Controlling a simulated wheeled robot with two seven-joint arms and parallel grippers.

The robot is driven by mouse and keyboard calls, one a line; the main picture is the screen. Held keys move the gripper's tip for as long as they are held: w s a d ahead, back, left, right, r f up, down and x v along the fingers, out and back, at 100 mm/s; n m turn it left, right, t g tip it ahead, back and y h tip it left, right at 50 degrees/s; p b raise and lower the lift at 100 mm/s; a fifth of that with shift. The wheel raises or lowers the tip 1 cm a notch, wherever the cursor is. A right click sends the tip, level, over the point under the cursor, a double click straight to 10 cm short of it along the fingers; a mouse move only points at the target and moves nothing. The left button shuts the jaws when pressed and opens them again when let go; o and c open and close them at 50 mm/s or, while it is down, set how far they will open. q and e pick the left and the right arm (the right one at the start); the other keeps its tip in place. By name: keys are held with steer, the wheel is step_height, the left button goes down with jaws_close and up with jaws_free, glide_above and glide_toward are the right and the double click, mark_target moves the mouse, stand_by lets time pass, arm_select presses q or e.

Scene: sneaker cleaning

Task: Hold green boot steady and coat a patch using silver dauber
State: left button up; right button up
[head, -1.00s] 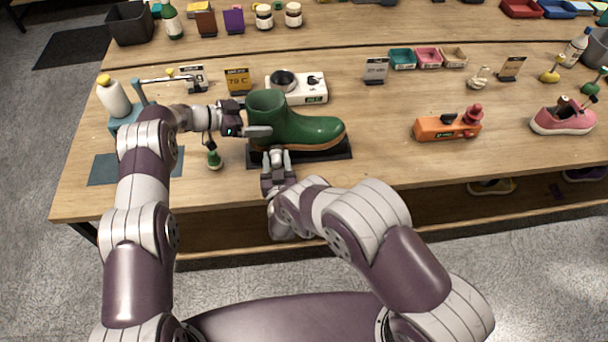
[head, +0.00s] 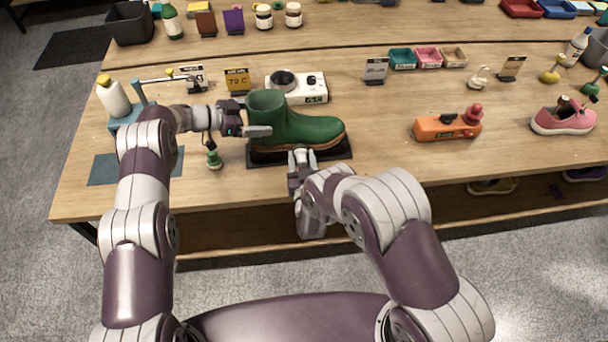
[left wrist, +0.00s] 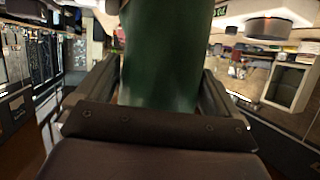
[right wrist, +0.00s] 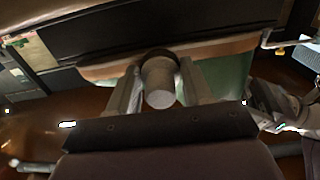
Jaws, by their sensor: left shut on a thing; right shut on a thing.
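The green boot (head: 300,128) stands upright on a dark mat (head: 340,150), its toe to the right. My left gripper (head: 258,131) is shut on the boot's shaft, which shows between its fingers in the left wrist view (left wrist: 165,55). My right gripper (head: 303,155) is at the front side of the boot, near the sole. It is shut on the silver dauber (right wrist: 158,82), a grey cylinder with a dark end toward the boot in the right wrist view. I cannot tell whether the dauber touches the boot, and no coated patch is clearly visible.
A small green-based bottle (head: 214,158) stands left of the mat. A white hotplate-like device (head: 312,90) is behind the boot. Table between boot and orange device is clear.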

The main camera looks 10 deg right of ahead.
steer(key=shift+d, duration=3.6)
steer(key=shift+a, duration=3.7)
steer(key=shift+w, duration=0.1)
steer(key=shift+w+a, duration=0.15)
steer(key=shift+a, duration=1.65)
steer(key=shift+w+a, duration=0.15)
steer(key=shift+a, duration=1.65)
steer(key=shift+s+d, duration=0.15)
steer(key=shift+d, duration=1.7)
steer(key=shift+s+d, duration=0.2)
steer(key=shift+d, duration=1.6)
steer(key=shift+w, duration=0.1)
